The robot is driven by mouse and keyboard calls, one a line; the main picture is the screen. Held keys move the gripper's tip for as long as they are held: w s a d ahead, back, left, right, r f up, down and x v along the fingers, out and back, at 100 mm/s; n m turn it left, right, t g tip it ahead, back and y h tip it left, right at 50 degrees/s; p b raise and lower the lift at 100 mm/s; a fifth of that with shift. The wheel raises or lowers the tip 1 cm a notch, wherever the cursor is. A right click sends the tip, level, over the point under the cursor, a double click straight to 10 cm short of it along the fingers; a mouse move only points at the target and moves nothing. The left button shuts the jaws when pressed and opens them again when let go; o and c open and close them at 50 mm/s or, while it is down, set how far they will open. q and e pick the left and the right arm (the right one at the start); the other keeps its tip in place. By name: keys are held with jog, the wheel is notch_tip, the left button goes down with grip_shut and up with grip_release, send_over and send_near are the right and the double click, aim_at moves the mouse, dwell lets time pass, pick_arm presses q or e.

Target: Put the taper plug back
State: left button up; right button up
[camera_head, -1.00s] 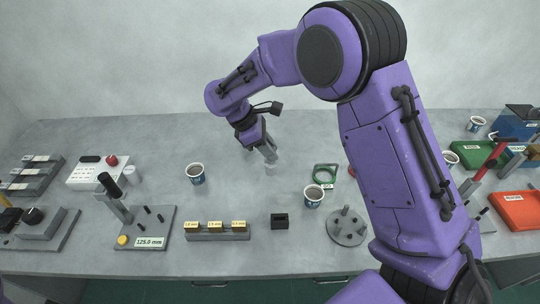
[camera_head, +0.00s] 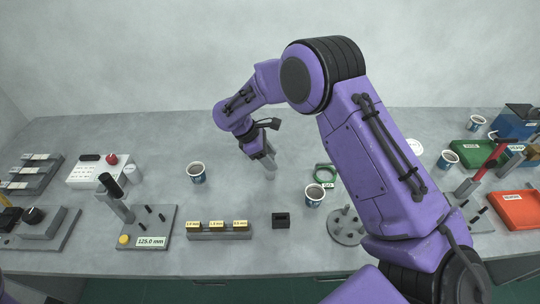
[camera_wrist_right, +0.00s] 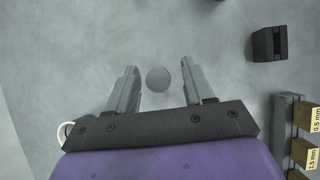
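The taper plug appears to be a small grey round piece (camera_wrist_right: 158,79) seen end-on in the right wrist view. It lies in the gap between the fingers of my right gripper (camera_wrist_right: 160,85), with clear space on both sides. In the head view my right gripper (camera_head: 266,163) is low over the middle back of the table, pointing down, and its fingers largely hide the plug. The right gripper is open. A small black block with an opening (camera_head: 281,220) stands nearer the front and also shows in the right wrist view (camera_wrist_right: 270,44). My left gripper is out of view.
A grey gauge rack with yellow labels (camera_head: 218,234) is at the front.

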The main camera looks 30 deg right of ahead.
jog(key=b+v, duration=0.1)
jog(key=v, duration=1.1)
jog(key=shift+r, duration=0.15)
